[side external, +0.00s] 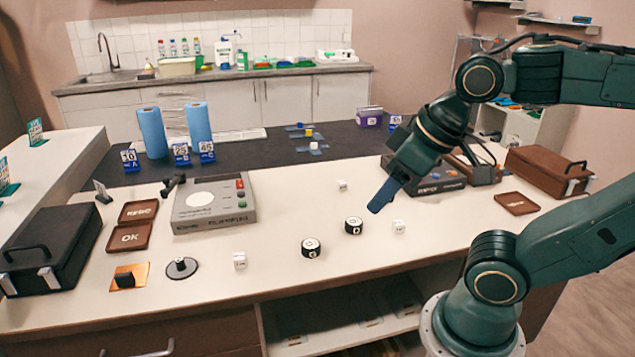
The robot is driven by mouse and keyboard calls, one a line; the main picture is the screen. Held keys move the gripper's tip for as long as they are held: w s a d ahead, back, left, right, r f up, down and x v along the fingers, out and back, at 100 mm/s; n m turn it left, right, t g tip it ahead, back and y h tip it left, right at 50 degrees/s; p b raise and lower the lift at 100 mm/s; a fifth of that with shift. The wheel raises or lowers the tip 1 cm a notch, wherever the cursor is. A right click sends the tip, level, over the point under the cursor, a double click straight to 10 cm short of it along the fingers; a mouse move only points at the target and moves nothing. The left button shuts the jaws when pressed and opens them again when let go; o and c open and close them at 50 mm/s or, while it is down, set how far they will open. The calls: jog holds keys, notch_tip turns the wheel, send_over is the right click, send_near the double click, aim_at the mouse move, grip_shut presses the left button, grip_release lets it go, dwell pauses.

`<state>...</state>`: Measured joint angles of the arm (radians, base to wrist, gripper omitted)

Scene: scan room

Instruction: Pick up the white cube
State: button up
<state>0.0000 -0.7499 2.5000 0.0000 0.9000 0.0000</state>
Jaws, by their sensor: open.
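One white cube (342,185) is at the back, left of my gripper. Another white cube (398,226) is nearer the front, just right of my gripper's tip in the picture. A third white cube (240,261) sits further left, in front of the grey device. Faint dark marks show on their faces. My gripper (379,201) points down and left above the worktop, open and empty. I see it edge-on, so the gap between its fingers is hidden.
A grey device (214,204) is on the left and a dark device (425,177) behind my gripper. A brown case (548,172) stands right.

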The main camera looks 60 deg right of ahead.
jog(key=w+d+f+m+g+h, duration=0.1)
jog(key=w+d+f+m+g, duration=0.2)
jog(key=d, duration=0.5)
jog(key=w+d+f+m, duration=0.1)
jog(key=w+d+m, duration=0.2)
jog(key=w+d, duration=0.4)
jog(key=s+d+f+m+g, duration=0.1)
jog(key=s+d+f+m, duration=0.1)
jog(key=d+f, duration=0.3)
jog(key=s+d+f+m+g+y, duration=0.1)
jog(key=d+f, duration=0.4)
jog(key=d, duration=0.7)
jog(key=shift+s+d+f+m+g, duration=0.25)
jog(key=shift+s+d+m, duration=0.2)
jog(key=shift+s, duration=0.5)
send_over(398, 222)
jog(key=shift+d+f, duration=0.1)
jog(key=shift+f, duration=4.15)
